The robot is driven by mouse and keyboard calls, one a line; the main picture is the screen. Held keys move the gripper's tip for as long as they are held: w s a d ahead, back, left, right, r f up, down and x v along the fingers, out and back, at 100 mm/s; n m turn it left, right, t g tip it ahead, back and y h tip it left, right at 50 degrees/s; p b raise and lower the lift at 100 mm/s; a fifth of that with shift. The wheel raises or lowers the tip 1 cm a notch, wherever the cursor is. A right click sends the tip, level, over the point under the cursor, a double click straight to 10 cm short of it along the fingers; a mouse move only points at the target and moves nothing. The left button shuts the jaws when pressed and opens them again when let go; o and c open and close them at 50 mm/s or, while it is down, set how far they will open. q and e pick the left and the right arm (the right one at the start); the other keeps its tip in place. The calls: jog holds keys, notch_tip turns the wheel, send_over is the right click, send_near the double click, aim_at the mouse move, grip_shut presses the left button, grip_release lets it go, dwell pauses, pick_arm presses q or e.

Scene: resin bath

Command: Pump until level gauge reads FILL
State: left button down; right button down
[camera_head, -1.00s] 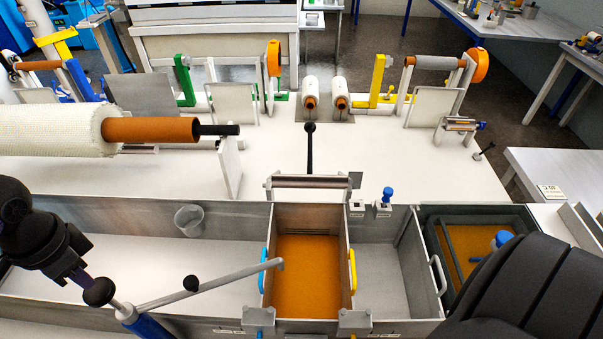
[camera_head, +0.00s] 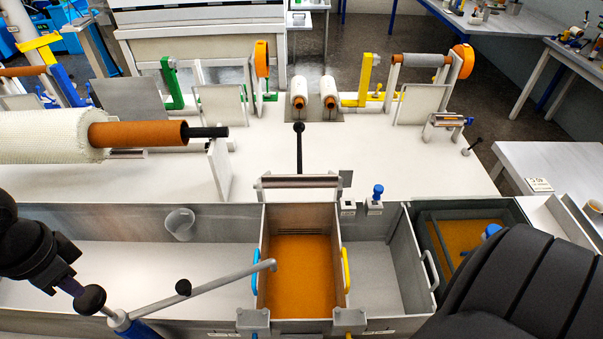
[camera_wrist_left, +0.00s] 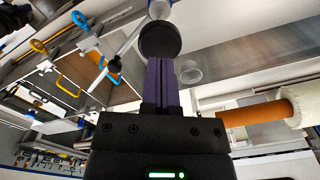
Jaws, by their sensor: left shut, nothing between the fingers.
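The pump (camera_head: 140,330) stands at the lower left, with a blue body and a black ball knob (camera_head: 90,299) on a short pale rod. Its long grey spout (camera_head: 220,281) slants right, ending over the middle bath box (camera_head: 265,225), which holds orange resin (camera_head: 300,275). My left gripper (camera_head: 72,287) is shut and empty, its purple fingertips at the knob; contact is unclear. In the left wrist view the shut fingers (camera_wrist_left: 162,70) point at the black knob (camera_wrist_left: 159,40). I cannot make out a level gauge or a FILL mark. My right gripper is not in view.
A clear cup (camera_head: 180,224) sits by the left basin's back wall. A second resin tank (camera_head: 440,270) stands at the right. A fibre roll (camera_head: 45,137) on an orange core lies at the left. The white table behind the bath has free room.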

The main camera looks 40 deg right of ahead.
aim_at(87, 298)
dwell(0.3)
pick_arm(q)
notch_tip(87, 298, down, 8)
jog(key=b, duration=0.3)
jog(key=shift+r, duration=0.25)
notch_tip(87, 298, up, 7)
jog(key=p, duration=0.8)
jog(key=shift+f, duration=0.25)
jog(key=shift+f+b, duration=0.15)
jog(key=shift+b, duration=0.2)
notch_tip(87, 298, down, 6)
jog(key=b, duration=0.4)
jog(key=shift+f, duration=0.1)
notch_tip(87, 298, up, 7)
jog(key=p, duration=0.8)
jog(key=shift+f, duration=0.15)
